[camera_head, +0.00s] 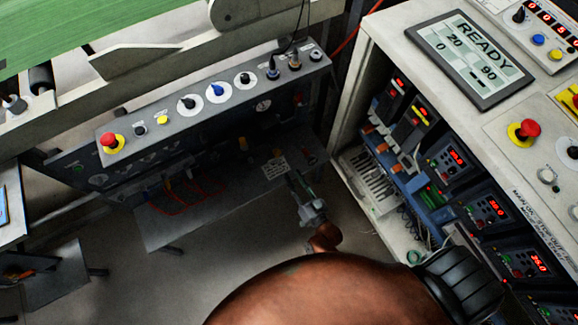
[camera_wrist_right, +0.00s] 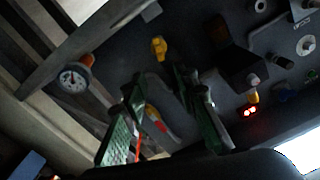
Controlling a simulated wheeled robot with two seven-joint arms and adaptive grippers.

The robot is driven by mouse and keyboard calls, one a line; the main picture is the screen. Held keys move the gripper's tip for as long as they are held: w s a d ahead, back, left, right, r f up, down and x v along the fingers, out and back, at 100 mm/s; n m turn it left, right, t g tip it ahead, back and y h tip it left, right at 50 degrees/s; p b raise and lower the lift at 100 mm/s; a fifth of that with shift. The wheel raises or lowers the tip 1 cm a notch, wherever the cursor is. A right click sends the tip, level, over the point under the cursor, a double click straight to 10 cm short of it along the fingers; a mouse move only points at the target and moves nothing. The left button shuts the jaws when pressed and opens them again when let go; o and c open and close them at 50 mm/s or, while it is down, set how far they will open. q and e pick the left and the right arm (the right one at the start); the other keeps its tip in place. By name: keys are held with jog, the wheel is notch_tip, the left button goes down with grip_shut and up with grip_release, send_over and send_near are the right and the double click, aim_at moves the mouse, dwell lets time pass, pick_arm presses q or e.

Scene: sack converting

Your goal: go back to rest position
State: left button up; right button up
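My right gripper (camera_head: 298,180) hangs over the floor, between the grey control panel and the open electrical cabinet at the right. Its brown arm comes up from the bottom of the head view. In the right wrist view its two fingers with green pads stand apart, with a gap between the fingertips (camera_wrist_right: 163,82). I see nothing held between them. My left gripper does not show in either view.
The grey control panel (camera_head: 172,118) carries a red stop button (camera_head: 112,143) and several knobs. The cabinet at the right has lit red displays and a screen reading READY (camera_head: 470,58). Green material (camera_head: 80,30) lies at the upper left. A round gauge (camera_wrist_right: 72,78) shows in the wrist view.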

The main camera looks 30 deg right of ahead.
jog(key=shift+s, duration=0.3)
dwell(0.4)
